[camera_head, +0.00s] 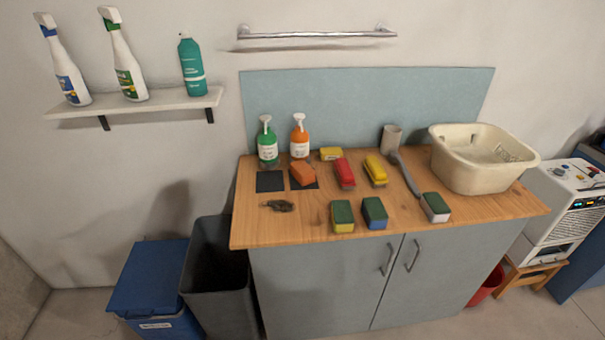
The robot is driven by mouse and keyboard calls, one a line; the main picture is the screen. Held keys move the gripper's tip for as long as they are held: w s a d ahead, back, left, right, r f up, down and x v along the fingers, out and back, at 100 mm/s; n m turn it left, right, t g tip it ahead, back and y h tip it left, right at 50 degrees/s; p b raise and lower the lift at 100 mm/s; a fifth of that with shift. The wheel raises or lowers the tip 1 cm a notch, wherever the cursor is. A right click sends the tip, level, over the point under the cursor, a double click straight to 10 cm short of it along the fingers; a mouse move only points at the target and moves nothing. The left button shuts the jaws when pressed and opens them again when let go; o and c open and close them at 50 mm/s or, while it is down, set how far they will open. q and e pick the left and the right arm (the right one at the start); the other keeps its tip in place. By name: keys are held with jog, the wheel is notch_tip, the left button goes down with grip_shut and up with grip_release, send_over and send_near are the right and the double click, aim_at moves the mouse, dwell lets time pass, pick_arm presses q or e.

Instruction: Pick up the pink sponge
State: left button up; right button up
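No sponge in the camera_head view is plainly pink. The closest in colour is a red block-like piece (344,172) in the middle of the wooden counter; I cannot tell whether it is a sponge or a brush. An orange sponge (303,173) lies to its left, partly over a dark square. A yellow piece (376,170) lies to its right. Along the front are green-topped sponges with a yellow base (342,216), a blue base (375,213) and a whitish base (436,207). Neither of my grippers is in view.
The wooden counter (290,228) also holds green (267,143) and orange (299,138) pump bottles, a small yellow sponge (331,154), a dark crumpled thing (279,205), a long grey-handled tool (405,175) and a cream basin (483,160). The front left is clear.

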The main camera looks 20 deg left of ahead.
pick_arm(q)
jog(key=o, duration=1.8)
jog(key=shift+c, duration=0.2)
